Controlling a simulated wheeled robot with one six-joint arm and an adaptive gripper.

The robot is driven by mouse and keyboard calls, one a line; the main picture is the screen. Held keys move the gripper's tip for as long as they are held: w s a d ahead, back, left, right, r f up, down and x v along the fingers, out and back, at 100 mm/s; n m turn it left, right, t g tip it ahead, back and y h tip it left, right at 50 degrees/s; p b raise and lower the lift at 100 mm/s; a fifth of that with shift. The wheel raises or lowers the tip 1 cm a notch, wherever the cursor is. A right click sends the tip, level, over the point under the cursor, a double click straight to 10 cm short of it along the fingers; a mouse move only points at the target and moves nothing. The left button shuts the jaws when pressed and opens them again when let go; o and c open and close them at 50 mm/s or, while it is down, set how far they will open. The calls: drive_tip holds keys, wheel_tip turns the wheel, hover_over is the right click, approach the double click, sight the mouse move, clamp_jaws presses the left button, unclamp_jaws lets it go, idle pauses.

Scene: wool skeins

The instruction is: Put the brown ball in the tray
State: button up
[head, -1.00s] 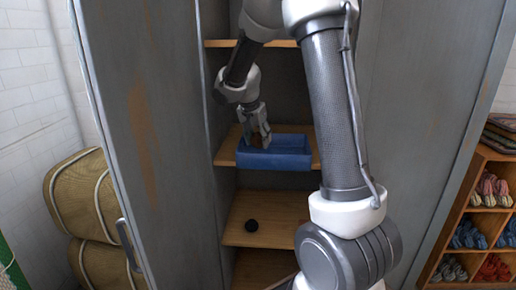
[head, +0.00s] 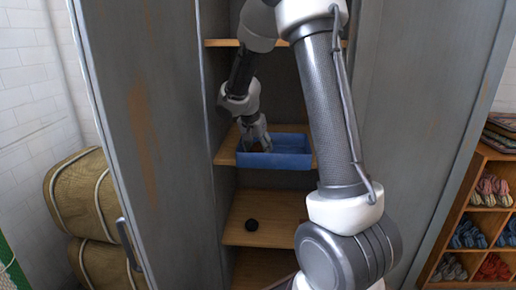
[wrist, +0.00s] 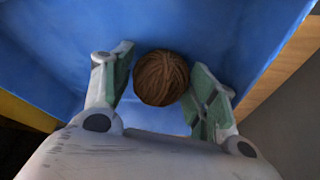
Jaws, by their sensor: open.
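A brown ball of wool (wrist: 161,78) lies on the blue floor of the tray in the wrist view. It sits between and just beyond my open fingers. My gripper (wrist: 163,95) is open, with its green-padded fingers on either side of the ball, and appears apart from it. In the head view my gripper (head: 256,146) reaches down into the left part of the blue tray (head: 275,160), which stands on a wooden shelf. The tray's front wall hides the fingertips and the ball there.
Another shelf (head: 222,43) is above the tray. The grey cabinet door (head: 150,150) stands at the left. A cubby rack with skeins (head: 490,190) is at the right. Wrapped bales (head: 80,195) stand at the left.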

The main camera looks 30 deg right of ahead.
drive_tip(key=v, duration=1.2)
drive_tip(key=s+a+r+n+y, duration=0.1)
drive_tip(key=s+n, duration=0.4)
drive_tip(key=s, duration=0.9)
drive_tip(key=s+a+r+n+t+y, duration=0.1)
drive_tip(key=s+n, duration=0.5)
drive_tip(key=s, duration=0.8)
drive_tip(key=shift+s+t+y, duration=0.25)
drive_tip(key=shift+t+y, duration=0.05)
drive_tip(key=shift+y, duration=0.6)
